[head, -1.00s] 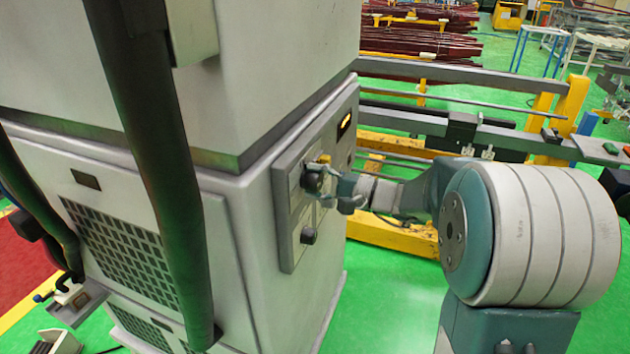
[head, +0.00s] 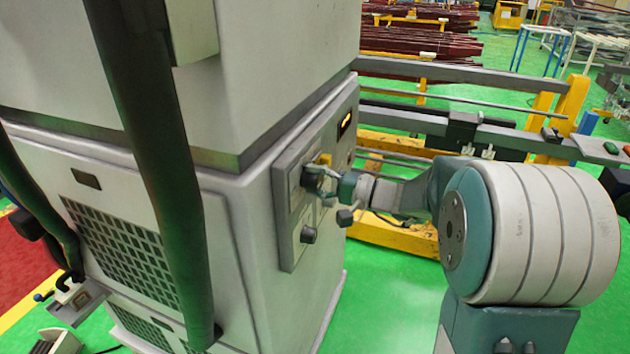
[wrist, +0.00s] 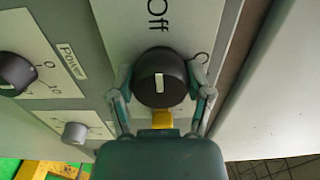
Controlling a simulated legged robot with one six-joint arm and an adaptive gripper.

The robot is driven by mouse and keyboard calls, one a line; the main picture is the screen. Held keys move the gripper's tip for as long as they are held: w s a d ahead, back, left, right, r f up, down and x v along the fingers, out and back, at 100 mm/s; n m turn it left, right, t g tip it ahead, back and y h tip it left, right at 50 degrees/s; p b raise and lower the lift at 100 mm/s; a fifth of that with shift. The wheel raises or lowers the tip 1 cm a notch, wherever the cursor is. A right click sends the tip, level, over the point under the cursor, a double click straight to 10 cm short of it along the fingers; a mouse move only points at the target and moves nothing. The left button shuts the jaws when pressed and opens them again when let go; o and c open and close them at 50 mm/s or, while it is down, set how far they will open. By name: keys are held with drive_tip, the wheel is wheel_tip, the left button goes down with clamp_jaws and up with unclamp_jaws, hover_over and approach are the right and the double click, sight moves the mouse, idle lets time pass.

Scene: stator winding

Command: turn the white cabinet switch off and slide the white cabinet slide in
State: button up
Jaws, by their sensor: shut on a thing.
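The white cabinet (head: 290,150) stands at the left of the head view, with a grey control panel on its right-hand face. The switch is a round black knob (wrist: 160,70) with a white mark, just below the word "Off" in the wrist view. The mark runs up and down there, in line with the word. My gripper (wrist: 161,92) is shut on this knob, one finger on each side. In the head view my gripper (head: 322,184) is at the panel and partly hides the knob. I cannot tell for sure which part is the slide.
A "Power" dial (wrist: 14,72) and a smaller pale knob (wrist: 75,132) are on the panel beside my gripper. Thick dark hoses (head: 160,170) hang in front of the cabinet. A rail frame with yellow posts (head: 570,105) stands behind.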

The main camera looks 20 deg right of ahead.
drive_tip(key=o, duration=1.1)
drive_tip(key=shift+a+f, duration=0.1)
drive_tip(key=shift+f, duration=0.15)
drive_tip(key=shift+o, duration=0.2)
drive_tip(key=shift+r, duration=0.1)
drive_tip(key=v, duration=1.2)
